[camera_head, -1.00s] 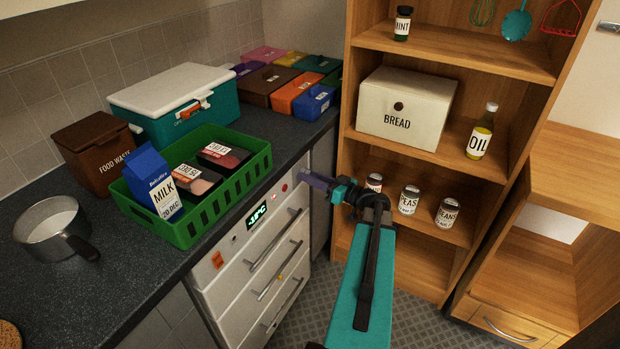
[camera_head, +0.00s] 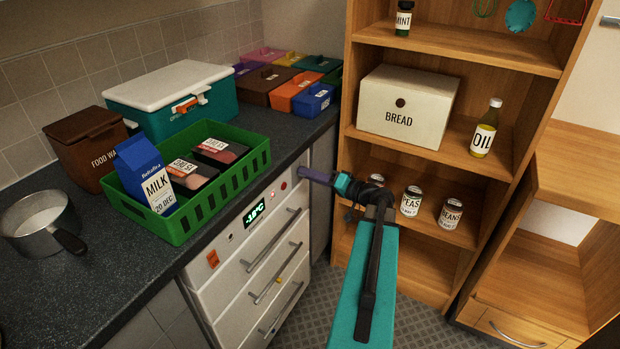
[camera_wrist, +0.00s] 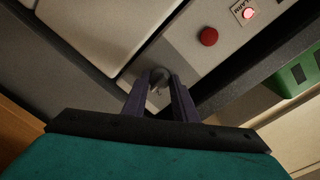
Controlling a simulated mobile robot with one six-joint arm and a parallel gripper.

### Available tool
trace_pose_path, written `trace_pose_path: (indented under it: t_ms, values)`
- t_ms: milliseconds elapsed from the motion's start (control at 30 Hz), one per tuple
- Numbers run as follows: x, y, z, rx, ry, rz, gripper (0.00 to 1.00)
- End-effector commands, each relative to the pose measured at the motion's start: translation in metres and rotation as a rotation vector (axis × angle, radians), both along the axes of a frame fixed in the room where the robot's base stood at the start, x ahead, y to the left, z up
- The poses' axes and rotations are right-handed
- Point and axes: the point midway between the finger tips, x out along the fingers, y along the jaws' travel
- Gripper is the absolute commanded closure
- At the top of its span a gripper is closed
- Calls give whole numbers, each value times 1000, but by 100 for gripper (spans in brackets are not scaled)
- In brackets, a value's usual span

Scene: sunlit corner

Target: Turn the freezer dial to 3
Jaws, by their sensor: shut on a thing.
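The white freezer (camera_head: 232,275) is built in under the dark counter, with a control panel along its top edge. Its green display (camera_head: 255,212) seems to read -18°C. My gripper (camera_head: 302,172) reaches to the right end of this panel. In the wrist view, my gripper (camera_wrist: 158,86) is shut on the dark grey dial (camera_wrist: 160,74), with one purple finger on each side. The fingers hide part of the dial, and I cannot read its numbers or setting. A red button (camera_wrist: 208,36) and a lit red lamp (camera_wrist: 248,14) sit on the panel beyond the dial.
A green crate (camera_head: 190,222) with milk and packs stands on the counter above the panel. Drawer handles (camera_head: 272,240) stick out below it. A wooden shelf unit (camera_head: 345,185) with jars stands close to the right of the freezer. The patterned floor (camera_head: 310,318) in front is clear.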

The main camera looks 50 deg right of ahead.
Motion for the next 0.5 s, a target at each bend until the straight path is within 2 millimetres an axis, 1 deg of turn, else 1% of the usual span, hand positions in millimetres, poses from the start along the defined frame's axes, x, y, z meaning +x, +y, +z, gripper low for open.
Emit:
trace_pose_path:
  t_ms: [200,500]
  values:
    - [0,0,0,127,31,0,97]
    - [0,0,0,215,54,0,97]
